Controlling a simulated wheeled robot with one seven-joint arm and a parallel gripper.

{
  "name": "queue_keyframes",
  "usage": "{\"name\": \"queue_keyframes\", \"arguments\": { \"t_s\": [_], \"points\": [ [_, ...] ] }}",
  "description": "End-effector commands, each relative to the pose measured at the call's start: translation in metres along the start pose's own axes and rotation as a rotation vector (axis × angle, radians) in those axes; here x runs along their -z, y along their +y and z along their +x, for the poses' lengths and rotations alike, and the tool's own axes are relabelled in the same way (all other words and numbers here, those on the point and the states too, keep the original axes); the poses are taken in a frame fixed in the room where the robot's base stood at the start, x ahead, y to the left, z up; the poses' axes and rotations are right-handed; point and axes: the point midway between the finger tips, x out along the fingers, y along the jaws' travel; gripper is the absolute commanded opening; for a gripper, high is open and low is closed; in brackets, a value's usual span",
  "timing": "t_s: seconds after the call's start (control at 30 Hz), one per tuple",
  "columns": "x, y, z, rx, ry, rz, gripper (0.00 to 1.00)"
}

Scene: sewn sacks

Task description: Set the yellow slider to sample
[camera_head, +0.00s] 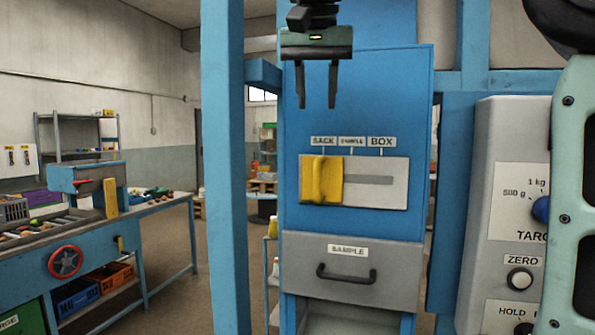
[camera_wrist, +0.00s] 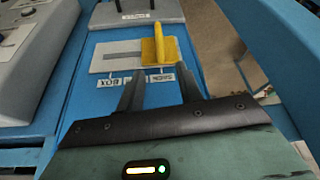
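The yellow slider (camera_head: 321,180) sits at the left end of its grey plate (camera_head: 395,192) on the blue panel, below the SACK label. The SAMPLE label (camera_head: 352,142) is in the middle and the BOX label (camera_head: 381,142) at the right. The slot shows bare to the slider's right. In the wrist view the slider (camera_wrist: 160,47) is at the SACK end, beyond my fingertips. My gripper (camera_head: 317,100) hangs above the labels, fingers down, apart and empty. It also shows in the wrist view (camera_wrist: 160,86), touching nothing visible.
A grey drawer (camera_head: 350,295) marked SAMPLE with a black handle lies below the plate. A grey control box (camera_head: 505,200) with knobs stands at the right. A blue post (camera_head: 224,170) rises at the left, with a workbench (camera_head: 100,250) beyond.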

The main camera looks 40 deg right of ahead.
Motion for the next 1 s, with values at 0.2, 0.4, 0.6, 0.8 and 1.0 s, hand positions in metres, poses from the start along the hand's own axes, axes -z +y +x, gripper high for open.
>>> {"name": "queue_keyframes", "arguments": {
  "t_s": [0.2, 0.4, 0.6, 0.8, 1.0],
  "points": [
    [-0.001, 0.000, 0.034, -0.003, -0.004, -0.002, 0.36],
    [-0.001, 0.000, 0.075, -0.003, -0.004, -0.004, 0.36],
    [-0.002, 0.000, 0.117, -0.002, -0.006, -0.005, 0.36],
    [-0.001, -0.001, 0.150, -0.001, -0.004, -0.005, 0.36],
    [-0.001, -0.001, 0.168, 0.001, -0.002, -0.005, 0.36]
  ]
}}
